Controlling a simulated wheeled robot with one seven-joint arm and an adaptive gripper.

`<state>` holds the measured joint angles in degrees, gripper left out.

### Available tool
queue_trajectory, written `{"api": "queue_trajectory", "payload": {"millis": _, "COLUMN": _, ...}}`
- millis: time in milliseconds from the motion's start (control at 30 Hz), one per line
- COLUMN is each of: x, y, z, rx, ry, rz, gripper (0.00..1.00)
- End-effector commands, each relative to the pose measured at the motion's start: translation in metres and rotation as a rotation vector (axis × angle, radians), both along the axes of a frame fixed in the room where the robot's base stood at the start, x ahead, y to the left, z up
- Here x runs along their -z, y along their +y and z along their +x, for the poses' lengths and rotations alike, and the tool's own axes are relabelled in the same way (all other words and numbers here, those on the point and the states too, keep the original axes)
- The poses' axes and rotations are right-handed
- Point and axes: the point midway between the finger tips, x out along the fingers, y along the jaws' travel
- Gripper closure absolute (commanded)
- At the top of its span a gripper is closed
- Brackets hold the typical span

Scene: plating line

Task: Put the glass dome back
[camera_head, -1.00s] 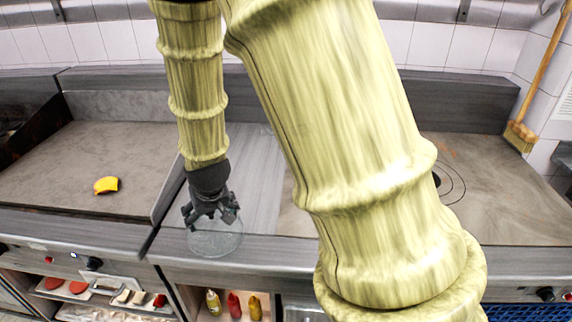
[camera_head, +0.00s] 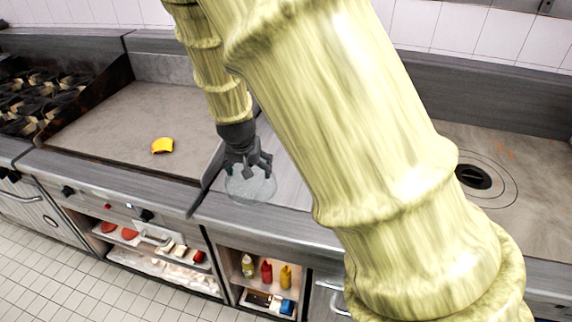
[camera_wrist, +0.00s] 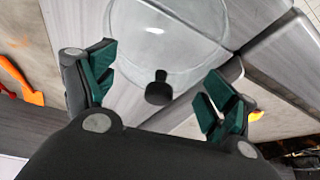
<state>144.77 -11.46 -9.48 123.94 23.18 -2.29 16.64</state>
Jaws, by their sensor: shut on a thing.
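The clear glass dome (camera_head: 250,186) is at the front of the grey counter section just right of the griddle, below my gripper (camera_head: 248,168). In the wrist view, the dome (camera_wrist: 185,35) fills the upper middle, and its black knob (camera_wrist: 158,88) shows between my gripper's two green-padded fingers (camera_wrist: 158,92). The fingers look spread, but my gripper is shut on the dome. I cannot tell whether the dome's rim touches the counter. A yellow piece (camera_head: 162,146), perhaps cheese, lies on the griddle (camera_head: 120,120).
A stove with black burners (camera_head: 40,95) stands at far left. Below the counter are shelves with sauce bottles (camera_head: 266,272) and food trays (camera_head: 180,265). A round cooktop plate with a black centre (camera_head: 473,177) is at right. My arm hides the middle of the counter.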

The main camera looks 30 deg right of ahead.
Motion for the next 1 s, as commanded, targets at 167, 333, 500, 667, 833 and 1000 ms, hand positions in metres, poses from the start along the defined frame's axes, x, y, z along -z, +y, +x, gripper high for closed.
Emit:
{"api": "queue_trajectory", "payload": {"millis": 167, "x": 0.000, "y": -0.032, "z": 0.004, "rx": 0.004, "ry": 0.000, "rz": 0.002, "gripper": 0.73}}
{"api": "queue_trajectory", "payload": {"millis": 333, "x": 0.003, "y": -0.060, "z": 0.007, "rx": 0.005, "ry": 0.000, "rz": 0.002, "gripper": 0.73}}
{"api": "queue_trajectory", "payload": {"millis": 500, "x": 0.005, "y": -0.089, "z": 0.011, "rx": 0.005, "ry": 0.000, "rz": 0.002, "gripper": 0.73}}
{"api": "queue_trajectory", "payload": {"millis": 667, "x": 0.007, "y": -0.115, "z": 0.014, "rx": 0.003, "ry": -0.001, "rz": 0.001, "gripper": 0.73}}
{"api": "queue_trajectory", "payload": {"millis": 833, "x": 0.010, "y": -0.133, "z": 0.017, "rx": 0.003, "ry": -0.001, "rz": 0.001, "gripper": 0.73}}
{"api": "queue_trajectory", "payload": {"millis": 1000, "x": 0.012, "y": -0.139, "z": 0.018, "rx": -0.001, "ry": -0.001, "rz": -0.001, "gripper": 0.73}}
